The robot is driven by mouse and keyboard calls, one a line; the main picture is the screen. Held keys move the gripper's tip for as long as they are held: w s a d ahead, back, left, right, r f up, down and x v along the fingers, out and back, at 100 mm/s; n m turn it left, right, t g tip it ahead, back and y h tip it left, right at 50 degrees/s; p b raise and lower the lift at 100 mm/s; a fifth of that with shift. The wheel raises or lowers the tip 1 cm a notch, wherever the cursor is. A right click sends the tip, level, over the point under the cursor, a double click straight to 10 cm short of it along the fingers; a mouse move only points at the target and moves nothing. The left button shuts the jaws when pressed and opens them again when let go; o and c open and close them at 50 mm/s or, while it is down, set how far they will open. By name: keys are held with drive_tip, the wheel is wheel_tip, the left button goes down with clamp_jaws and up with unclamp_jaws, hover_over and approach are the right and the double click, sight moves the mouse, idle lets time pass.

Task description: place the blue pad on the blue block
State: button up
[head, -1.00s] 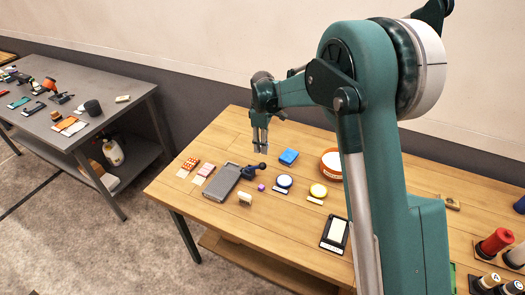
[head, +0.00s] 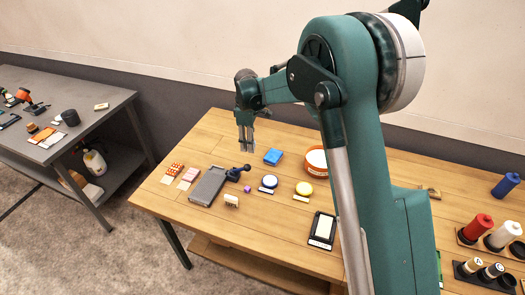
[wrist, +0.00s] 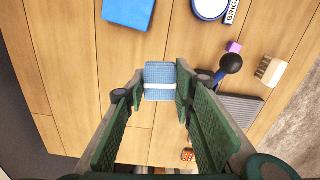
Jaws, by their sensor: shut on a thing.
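A light blue pad (wrist: 159,74) with a white band across it is between my gripper's fingertips (wrist: 159,85) in the wrist view. My gripper is shut on it, with a green finger on each side. In the head view my gripper (head: 246,147) points down above the wooden table, left of the blue block; the pad is too small to make out there. The flat blue block (head: 272,156) lies on the table with nothing on it. In the wrist view the block (wrist: 128,11) is cut by the top edge, up and left of the pad, apart from it.
A grey slab (head: 207,187), a dark ball-ended tool (head: 236,172), a purple cube (head: 247,188) and a brush (head: 231,200) lie in front.

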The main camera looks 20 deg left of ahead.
wheel_tip(320, 180, up, 3)
drive_tip(key=m+p, duration=0.1)
drive_tip(key=p, duration=0.1)
hover_over(273, 155)
drive_tip(key=shift+f, duration=0.1)
drive_tip(key=shift+f, duration=3.15)
drive_tip(key=shift+f, duration=1.85)
drive_tip(key=shift+f, duration=0.2)
drive_tip(key=o, duration=0.7)
drive_tip(key=shift+o, duration=0.2)
